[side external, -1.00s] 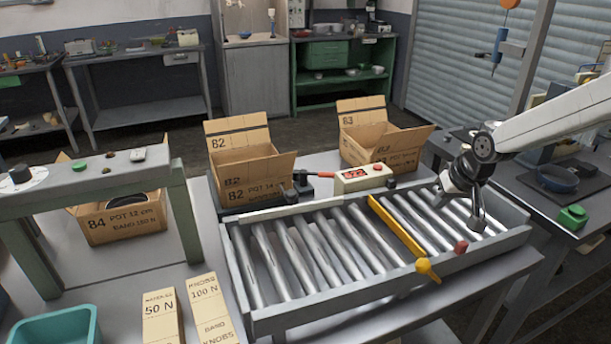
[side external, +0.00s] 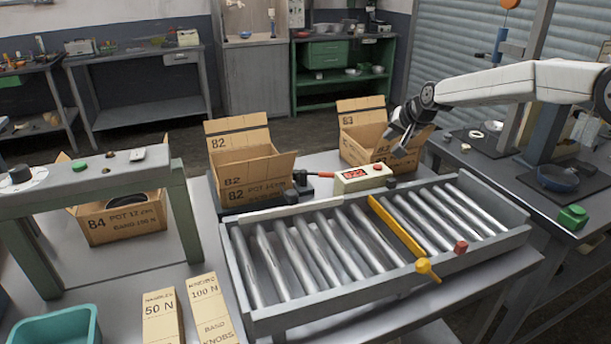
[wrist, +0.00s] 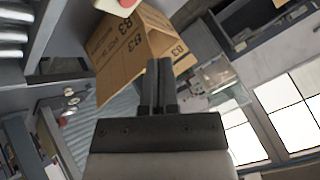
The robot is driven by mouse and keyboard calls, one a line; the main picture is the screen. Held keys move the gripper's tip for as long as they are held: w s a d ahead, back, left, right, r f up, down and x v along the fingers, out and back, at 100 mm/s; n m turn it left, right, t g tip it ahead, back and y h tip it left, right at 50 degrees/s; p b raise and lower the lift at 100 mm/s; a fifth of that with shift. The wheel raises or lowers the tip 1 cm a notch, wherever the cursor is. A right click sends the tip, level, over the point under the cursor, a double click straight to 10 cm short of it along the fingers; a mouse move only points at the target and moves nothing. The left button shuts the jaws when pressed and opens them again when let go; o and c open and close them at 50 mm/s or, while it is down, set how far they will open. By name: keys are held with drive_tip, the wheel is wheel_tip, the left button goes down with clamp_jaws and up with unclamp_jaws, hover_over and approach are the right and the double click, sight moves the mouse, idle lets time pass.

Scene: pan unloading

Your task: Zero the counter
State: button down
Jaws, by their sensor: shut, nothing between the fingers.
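The counter (side external: 352,180) is a cream box with a red lit display and a red button (side external: 379,167) on its top right. It stands behind the roller conveyor. My gripper (side external: 398,153) is shut and empty, above and to the right of the counter, in front of box 83. It is apart from the button. In the wrist view my shut fingers (wrist: 158,62) point towards the cardboard box, and a red round part (wrist: 127,3) on a cream edge shows at the top. The display digits are too small to read surely.
Cardboard box 83 (side external: 366,137) stands open close behind my gripper, and box 82 (side external: 250,172) stands left of the counter. The roller conveyor (side external: 290,308) has bare rollers and a yellow bar (side external: 396,227) across it. A green block (side external: 572,217) sits on the right table.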

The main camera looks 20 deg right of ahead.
sight(375, 164)
drive_tip(key=shift+w+d+r+m+t, duration=0.1)
drive_tip(key=shift+w+r+m+t, duration=0.15)
drive_tip(key=shift+w, duration=0.65)
drive_tip(key=shift+w+d+r+m+t, duration=0.15)
drive_tip(key=shift+w+r, duration=0.15)
drive_tip(key=shift+w, duration=0.6)
drive_tip(key=shift+a+f, duration=0.1)
drive_tip(key=shift+f, duration=4.35)
drive_tip(key=shift+f, duration=0.9)
drive_tip(key=shift+r, duration=0.9)
drive_tip(key=shift+r, duration=2.55)
